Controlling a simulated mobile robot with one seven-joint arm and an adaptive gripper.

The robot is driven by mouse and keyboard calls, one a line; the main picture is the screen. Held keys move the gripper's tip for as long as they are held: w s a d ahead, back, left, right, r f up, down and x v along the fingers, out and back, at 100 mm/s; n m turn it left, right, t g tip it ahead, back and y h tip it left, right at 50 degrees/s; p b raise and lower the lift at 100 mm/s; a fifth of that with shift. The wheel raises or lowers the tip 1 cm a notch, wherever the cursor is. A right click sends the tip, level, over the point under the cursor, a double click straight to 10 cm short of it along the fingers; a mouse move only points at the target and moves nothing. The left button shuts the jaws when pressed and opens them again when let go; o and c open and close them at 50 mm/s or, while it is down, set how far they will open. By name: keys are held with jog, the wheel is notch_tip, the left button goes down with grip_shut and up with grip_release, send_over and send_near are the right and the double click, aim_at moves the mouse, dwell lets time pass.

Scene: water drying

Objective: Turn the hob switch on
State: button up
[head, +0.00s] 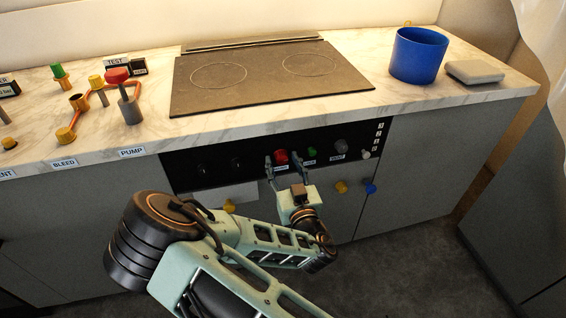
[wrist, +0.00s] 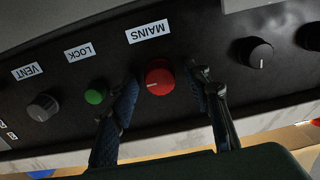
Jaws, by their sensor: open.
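A black control panel (head: 220,172) is set in the counter front below the hob (head: 270,77). A red knob (head: 281,156) labelled MAINS shows large in the wrist view (wrist: 160,77). My gripper (head: 283,163) is open in front of the panel, its fingers either side of the red knob with visible gaps. A green knob (wrist: 95,97) labelled LOCK lies close to one finger. A grey knob (wrist: 43,107) is labelled VENT. Two black knobs (head: 203,167) (head: 237,161) are on the panel's left. No label reading hob is legible, so I cannot tell which is the hob switch.
A blue pot (head: 418,55) and a grey block (head: 474,72) stand on the counter at right. Orange pipes with valves (head: 88,105) stand at left. Yellow (head: 341,187) and blue (head: 370,188) knobs stick out from the cabinet front below the panel.

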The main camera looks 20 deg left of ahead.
jog(key=shift+w+a, duration=0.15)
jog(key=shift+w, duration=0.05)
jog(key=shift+c, duration=0.2)
jog(key=c, duration=1.1)
